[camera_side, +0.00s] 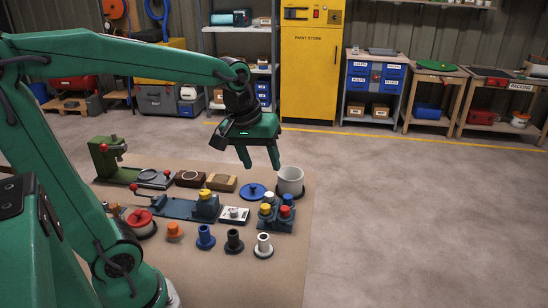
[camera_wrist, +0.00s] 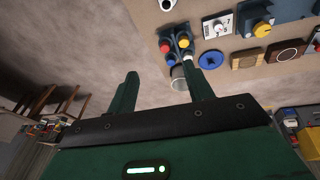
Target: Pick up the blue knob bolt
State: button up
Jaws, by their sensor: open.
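The blue knob bolt (camera_side: 287,199) stands at the back right of a dark blue-green block (camera_side: 278,226), beside white, yellow and red knobs. In the wrist view its blue top (camera_wrist: 171,57) shows small, near the white knob. My gripper (camera_side: 258,160) is open and empty, fingers pointing down, above and apart from the block. Its two fingers also show in the wrist view (camera_wrist: 162,76), with nothing between them in contact. The bolt's lower part is hidden in the block.
A pale cup (camera_side: 290,181) stands just behind the block. A blue knobbed disc (camera_side: 253,191) lies to the left. Blue (camera_side: 205,237), black (camera_side: 234,241) and white (camera_side: 263,245) flanged pieces stand in front. The floor right of the mat is clear.

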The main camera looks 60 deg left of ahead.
jog(key=w+a+f+n+g, duration=0.25)
jog(key=w+f+n, duration=0.2)
jog(key=w, duration=0.25)
jog(key=n, duration=0.6)
send_over(288, 196)
jog(key=shift+g, duration=0.45)
jog(key=f, duration=0.7)
jog(key=shift+s+d, duration=0.1)
jog(key=shift+d, duration=0.15)
jog(key=shift+a+f, duration=0.15)
jog(key=shift+f, duration=0.05)
jog(key=shift+f, duration=0.15)
jog(key=shift+f, duration=1.15)
jog(key=shift+f, duration=0.15)
jog(key=shift+a+f, duration=0.1)
jog(key=shift+f, duration=2.35)
